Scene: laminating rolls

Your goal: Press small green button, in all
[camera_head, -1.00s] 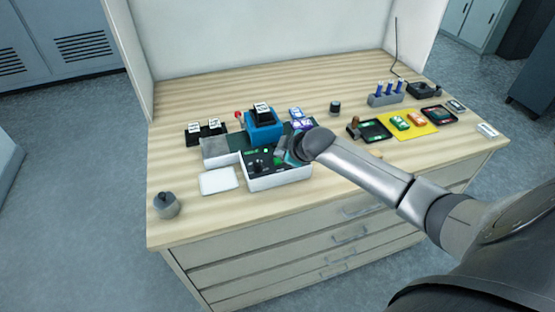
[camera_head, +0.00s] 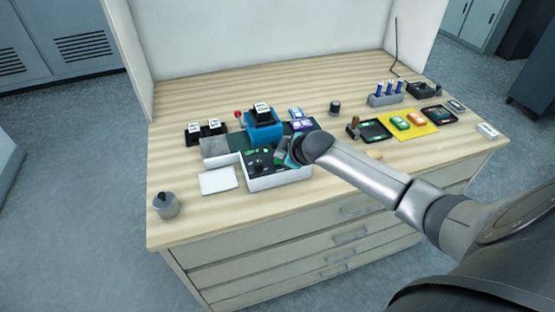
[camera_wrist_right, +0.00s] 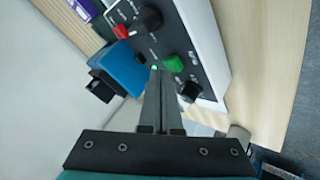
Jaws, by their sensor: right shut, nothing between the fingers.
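A white control box with a dark top panel (camera_head: 277,181) stands near the front of the workbench. In the right wrist view its panel (camera_wrist_right: 203,35) carries a small lit green spot (camera_wrist_right: 155,67), a larger green button (camera_wrist_right: 174,63), black knobs and a red control. My right gripper (camera_wrist_right: 158,75) is shut and empty. Its fingertips are right at the small lit green spot and partly cover it; I cannot tell whether they touch. In the head view my right gripper (camera_head: 287,156) reaches over the box from the right. My left gripper is not in view.
A blue device (camera_head: 264,127) stands behind the box. A white pad (camera_head: 219,180) and a grey lidded pot (camera_head: 166,205) are to the left. A yellow mat (camera_head: 408,125) and a blue-marker rack (camera_head: 385,99) are to the right. The front wood strip is clear.

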